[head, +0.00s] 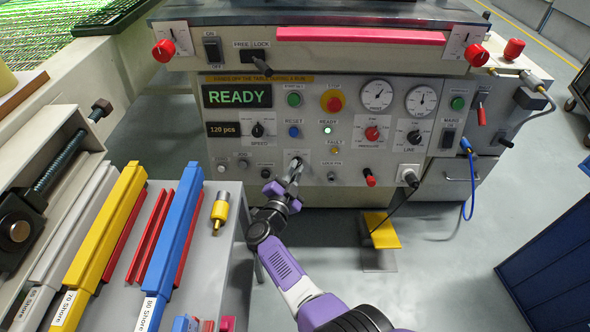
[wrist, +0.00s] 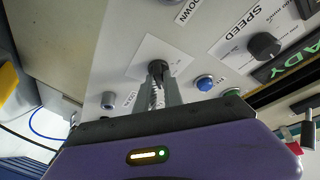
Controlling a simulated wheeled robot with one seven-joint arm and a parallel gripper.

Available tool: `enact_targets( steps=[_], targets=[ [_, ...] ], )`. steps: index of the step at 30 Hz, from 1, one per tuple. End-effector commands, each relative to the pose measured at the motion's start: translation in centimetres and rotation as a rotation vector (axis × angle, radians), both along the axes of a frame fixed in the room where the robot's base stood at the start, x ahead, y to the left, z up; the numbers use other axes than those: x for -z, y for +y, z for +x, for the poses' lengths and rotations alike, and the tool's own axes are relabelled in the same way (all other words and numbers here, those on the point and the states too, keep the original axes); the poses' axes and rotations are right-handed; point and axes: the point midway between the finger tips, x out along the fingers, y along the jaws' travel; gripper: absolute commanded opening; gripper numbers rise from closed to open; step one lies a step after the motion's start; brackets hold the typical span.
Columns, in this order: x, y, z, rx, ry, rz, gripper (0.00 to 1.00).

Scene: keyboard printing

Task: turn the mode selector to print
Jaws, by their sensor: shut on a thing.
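The mode selector (wrist: 157,68) is a small dark knob on a white label plate (wrist: 178,52) on the machine's front panel. In the wrist view the fingers of my gripper (wrist: 158,88) reach the knob and are shut on it. In the head view my gripper (head: 294,170) is at the lower middle of the panel, and its fingers cover most of the knob. The print on the selector's label is too small to read, so I cannot tell which mode it points to.
A blue button (wrist: 205,83) and the speed knob (wrist: 263,45) sit close by on the panel. The display (head: 237,96) reads READY. A grey table (head: 208,265) with coloured squeegees stands left of my arm. A yellow foot pedal (head: 381,230) is below the panel.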

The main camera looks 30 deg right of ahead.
Motion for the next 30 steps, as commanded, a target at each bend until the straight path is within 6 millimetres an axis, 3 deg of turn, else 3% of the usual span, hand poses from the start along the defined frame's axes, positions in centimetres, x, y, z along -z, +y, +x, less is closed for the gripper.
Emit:
enact_targets(
  steps=[8,9,12,23,30],
  targets=[
    [0.1,0.0,0.0,0.002,0.0,0.004,0.0],
    [0.1,0.0,0.0,0.001,0.0,0.003,0.18],
    [0.1,0.0,0.0,0.001,0.0,0.003,0.34],
    [-0.3,0.0,0.0,0.001,0.0,0.001,0.34],
    [-3.6,0.1,0.0,0.001,-0.003,0.001,0.34]
  ],
)
